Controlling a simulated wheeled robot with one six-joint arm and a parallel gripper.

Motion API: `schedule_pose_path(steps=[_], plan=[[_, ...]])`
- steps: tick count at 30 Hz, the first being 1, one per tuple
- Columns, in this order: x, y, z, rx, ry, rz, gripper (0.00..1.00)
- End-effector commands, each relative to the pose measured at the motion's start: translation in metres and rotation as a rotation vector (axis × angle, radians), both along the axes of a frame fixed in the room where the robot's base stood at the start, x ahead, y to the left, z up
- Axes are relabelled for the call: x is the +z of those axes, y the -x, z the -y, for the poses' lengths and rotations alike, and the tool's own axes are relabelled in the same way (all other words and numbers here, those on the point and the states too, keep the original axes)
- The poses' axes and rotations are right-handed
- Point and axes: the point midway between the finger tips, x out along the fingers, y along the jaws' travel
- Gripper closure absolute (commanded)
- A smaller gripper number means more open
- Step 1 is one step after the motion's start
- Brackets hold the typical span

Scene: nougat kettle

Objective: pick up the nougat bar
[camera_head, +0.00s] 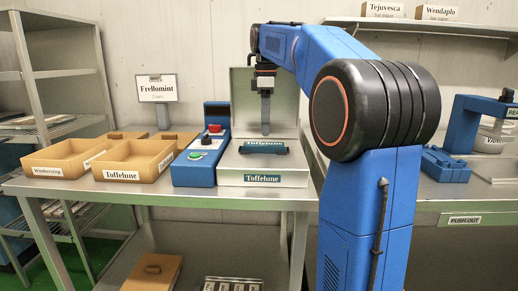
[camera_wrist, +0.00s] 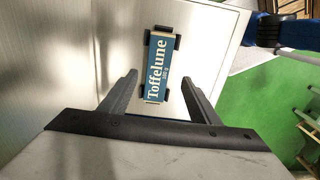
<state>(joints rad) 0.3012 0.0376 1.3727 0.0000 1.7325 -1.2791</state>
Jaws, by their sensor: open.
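The bar (camera_head: 264,143), with a blue "Toffelune" label, lies on the metal top of an open-lidded machine (camera_head: 232,165), whose front also reads "Toffelune". In the wrist view the bar (camera_wrist: 158,65) has tan edges and rests among small dark holders. My gripper (camera_head: 265,128) points down above the bar in the head view. In the wrist view my gripper (camera_wrist: 160,82) has its two fingers spread apart, one on each side of the bar's near part, with nothing held. I cannot tell the exact height gap.
A blue control box (camera_head: 194,168) with red and green buttons stands left of the machine. Tan trays (camera_head: 145,175) labelled "Toffelune" and others sit further left, with a "Frellomint" sign (camera_head: 156,88) behind. The raised lid (camera_head: 240,100) stands close behind my gripper.

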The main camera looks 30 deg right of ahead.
Motion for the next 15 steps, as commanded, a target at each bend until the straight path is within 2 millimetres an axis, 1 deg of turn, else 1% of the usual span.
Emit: schedule_pose_path(steps=[1, 5, 12, 15], plan=[[-0.005, 0.0, 0.0, 0.0, 0.0, 0.0, 0.44], [-0.016, -0.001, -0.001, 0.0, -0.001, -0.001, 0.44], [-0.047, -0.006, -0.003, -0.001, -0.001, -0.001, 0.44], [-0.057, -0.006, -0.003, -0.001, -0.001, -0.001, 0.44]])
